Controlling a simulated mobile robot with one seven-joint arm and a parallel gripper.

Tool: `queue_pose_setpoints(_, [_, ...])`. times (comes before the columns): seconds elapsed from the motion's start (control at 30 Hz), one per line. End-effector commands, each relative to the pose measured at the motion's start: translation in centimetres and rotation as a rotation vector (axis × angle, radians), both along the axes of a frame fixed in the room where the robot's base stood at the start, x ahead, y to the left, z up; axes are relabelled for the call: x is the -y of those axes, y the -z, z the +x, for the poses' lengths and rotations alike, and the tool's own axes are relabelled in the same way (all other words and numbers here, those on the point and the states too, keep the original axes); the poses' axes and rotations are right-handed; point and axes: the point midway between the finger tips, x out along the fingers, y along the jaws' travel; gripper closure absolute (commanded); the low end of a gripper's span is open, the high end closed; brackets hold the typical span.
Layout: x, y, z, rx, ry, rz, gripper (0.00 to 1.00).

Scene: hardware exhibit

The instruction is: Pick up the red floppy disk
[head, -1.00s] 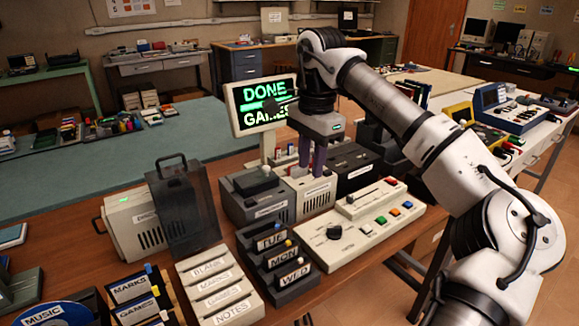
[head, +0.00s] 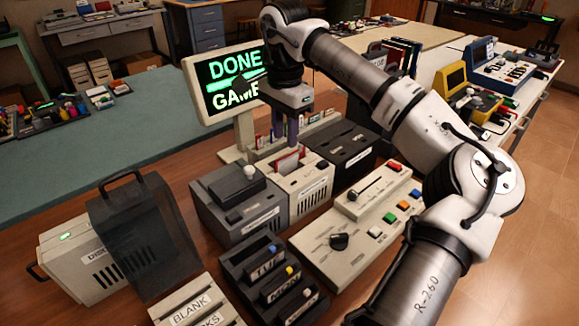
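A red floppy disk (head: 288,160) appears to stick up from the top of the white drive (head: 303,182), in the middle of the bench. A pale edge or label shows along it. My gripper (head: 286,144) points down just above and behind the disk, as seen from here. Its two dark fingers are apart, with a gap between them, and I see nothing held. Whether the fingertips touch the disk cannot be told. The monitor (head: 232,88) behind reads "DONE" and "GAME", partly covered by my arm.
A dark grey drive (head: 240,205) with a lever stands left of the white drive, and a black one (head: 346,145) right. A control panel (head: 330,240) with coloured buttons lies in front. A smoky cover (head: 140,235) stands at left. Bare wood shows between cover and drives.

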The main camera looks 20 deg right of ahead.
Motion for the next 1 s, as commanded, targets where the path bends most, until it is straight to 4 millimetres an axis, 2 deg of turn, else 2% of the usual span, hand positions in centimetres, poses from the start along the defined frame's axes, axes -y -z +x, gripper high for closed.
queue_pose_setpoints(0.1, [0.0,2.0,0.0,-0.001,0.0,0.001,0.71])
queue_pose_setpoints(0.43, [-0.1,4.2,0.1,-0.001,-0.001,0.002,0.71])
queue_pose_setpoints(0.7, [-0.1,8.1,0.3,-0.001,0.0,0.003,0.71])
queue_pose_setpoints(0.93, [-0.1,8.6,0.3,0.001,0.0,-0.001,0.71])
queue_pose_setpoints(1.0, [-0.1,8.6,0.3,0.001,0.0,-0.001,0.77])
